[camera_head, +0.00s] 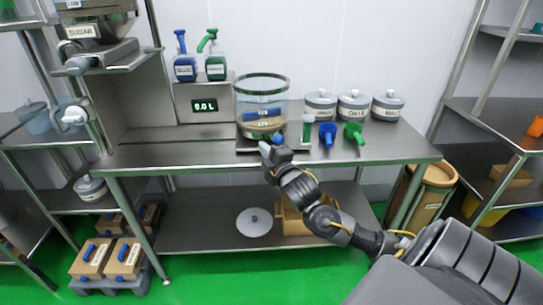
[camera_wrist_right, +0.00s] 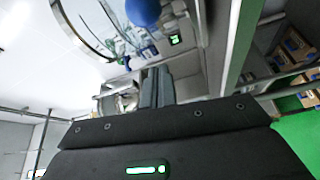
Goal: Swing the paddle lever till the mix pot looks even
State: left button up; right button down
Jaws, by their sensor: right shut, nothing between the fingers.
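The clear mix pot (camera_head: 262,88) with a green rim stands on the steel bench. A blue ball knob (camera_head: 277,138), which looks like the paddle lever's end, sits low at the pot's front. In the right wrist view the knob (camera_wrist_right: 142,12) is beyond the fingertips, near the curved pot rim. My right gripper (camera_head: 265,147) is at the bench's front edge, just beside the knob. Its fingers (camera_wrist_right: 157,72) are shut and empty; contact with the knob cannot be told. My left gripper is out of view.
Pump bottles (camera_head: 185,67) stand on the cabinet with the display (camera_head: 204,105), reading 0.0 L. The bench's left front (camera_head: 160,150) is clear.

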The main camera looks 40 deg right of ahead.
aim_at(276, 142)
pick_arm(q)
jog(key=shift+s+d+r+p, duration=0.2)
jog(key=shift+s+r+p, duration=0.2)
jog(key=shift+p, duration=0.1)
pick_arm(e)
jog(key=shift+w+d+f, duration=0.1)
jog(key=shift+w+d, duration=0.15)
jog(key=shift+d, duration=0.45)
jog(key=shift+w+d+f, duration=0.1)
jog(key=shift+w+d, duration=0.15)
jog(key=shift+d, duration=0.4)
jog(key=shift+w+d+f, duration=0.1)
jog(key=shift+w+d, duration=0.15)
jog(key=shift+d, duration=0.45)
